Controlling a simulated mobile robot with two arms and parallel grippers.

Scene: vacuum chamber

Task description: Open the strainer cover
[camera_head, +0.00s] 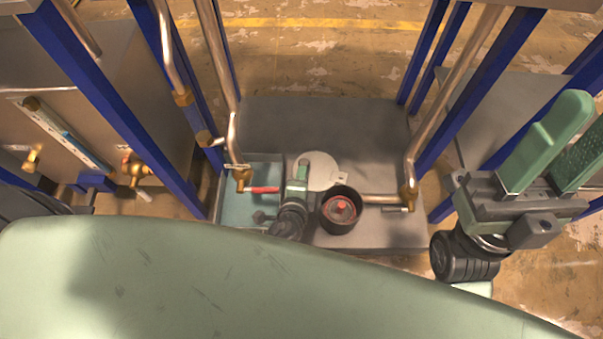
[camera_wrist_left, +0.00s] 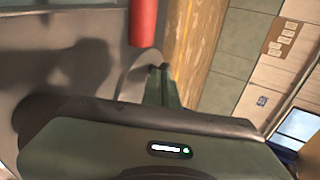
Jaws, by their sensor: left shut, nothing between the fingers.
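A dark round housing (camera_head: 326,222) with a red part inside (camera_head: 342,209) stands on the grey platform. A pale round disc (camera_head: 326,175) shows just behind it and to its left; I cannot tell whether this is the strainer cover. My left gripper (camera_head: 302,167) is shut and empty, its fingers over the left part of the disc in the head view. In the left wrist view the shut green fingers (camera_wrist_left: 161,88) show in front of a pale round edge, and contact is unclear. My right gripper (camera_head: 565,130) is at the far right, fingers apart and empty.
A red handle (camera_head: 264,190) sits left of my left gripper, near a brass valve (camera_head: 242,178). A copper pipe (camera_head: 380,199) runs right from the housing to a brass fitting (camera_head: 408,192). Blue frame posts (camera_head: 430,150) stand at both sides. The rear platform (camera_head: 320,120) is clear.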

